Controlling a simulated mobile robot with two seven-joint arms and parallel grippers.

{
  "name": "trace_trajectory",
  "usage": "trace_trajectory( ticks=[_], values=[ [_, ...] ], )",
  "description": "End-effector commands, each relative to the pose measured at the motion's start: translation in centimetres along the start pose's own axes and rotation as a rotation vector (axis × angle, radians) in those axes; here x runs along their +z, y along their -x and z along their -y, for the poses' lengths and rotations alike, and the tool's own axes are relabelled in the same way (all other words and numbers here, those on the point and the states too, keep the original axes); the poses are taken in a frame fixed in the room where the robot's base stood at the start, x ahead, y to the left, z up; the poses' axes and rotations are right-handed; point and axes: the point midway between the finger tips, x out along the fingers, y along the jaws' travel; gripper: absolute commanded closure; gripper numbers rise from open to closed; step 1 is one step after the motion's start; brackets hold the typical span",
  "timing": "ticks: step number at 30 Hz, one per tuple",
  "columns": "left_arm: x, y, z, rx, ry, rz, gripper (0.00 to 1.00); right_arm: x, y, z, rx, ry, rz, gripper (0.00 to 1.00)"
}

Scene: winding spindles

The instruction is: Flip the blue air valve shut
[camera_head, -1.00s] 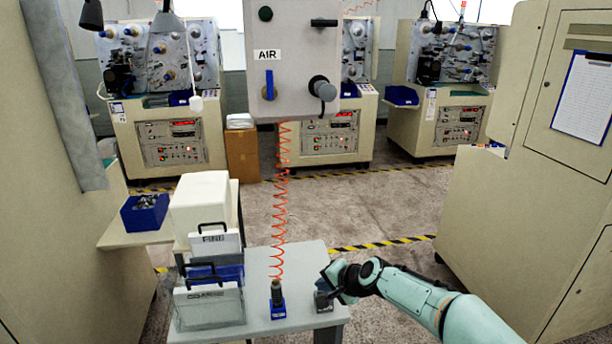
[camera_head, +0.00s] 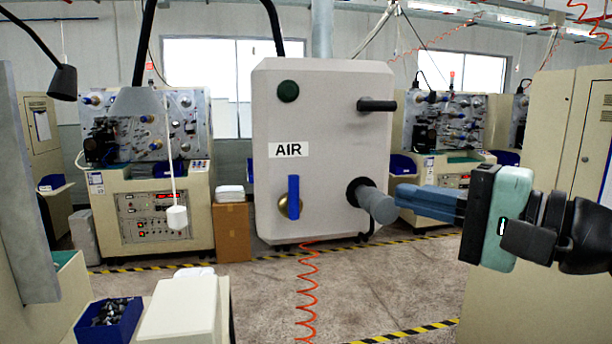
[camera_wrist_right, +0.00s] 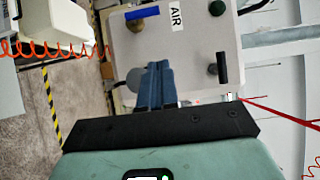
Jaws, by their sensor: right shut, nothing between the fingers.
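The blue valve handle (camera_head: 293,197) stands upright over a brass fitting (camera_head: 284,207) on the grey panel (camera_head: 330,115), below the AIR label. In the right wrist view the handle (camera_wrist_right: 142,12) shows near the top edge. My right gripper (camera_head: 399,193) is shut and empty. Its blue fingers point left at the panel's right side, beside a grey round knob (camera_head: 380,206). The handle lies farther left, apart from the fingertips. In the wrist view the fingertips (camera_wrist_right: 158,66) are in front of the panel and partly cover the knob. My left gripper is not in view.
A black peg (camera_head: 378,105) sticks out of the panel's upper right, and a green button (camera_head: 288,91) sits upper left. A coiled orange hose (camera_head: 306,290) hangs below. A lamp arm and white pull (camera_head: 176,215) hang left of the panel. Winding machines stand behind.

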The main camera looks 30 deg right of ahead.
Motion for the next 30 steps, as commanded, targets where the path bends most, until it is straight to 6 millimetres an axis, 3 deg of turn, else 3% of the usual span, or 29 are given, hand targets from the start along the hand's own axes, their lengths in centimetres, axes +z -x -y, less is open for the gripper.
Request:
trace_trajectory(
  ticks=[14,29,30],
  values=[
    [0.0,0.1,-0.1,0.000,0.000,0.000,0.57,0.1,-0.7,0.1,-0.001,0.000,0.001,1.00],
    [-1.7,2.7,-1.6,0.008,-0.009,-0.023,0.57,0.0,-10.4,0.3,-0.002,0.000,0.001,1.00],
    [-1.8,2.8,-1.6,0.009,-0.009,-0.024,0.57,0.7,-10.7,0.3,-0.002,0.002,0.001,1.00]
  ],
)
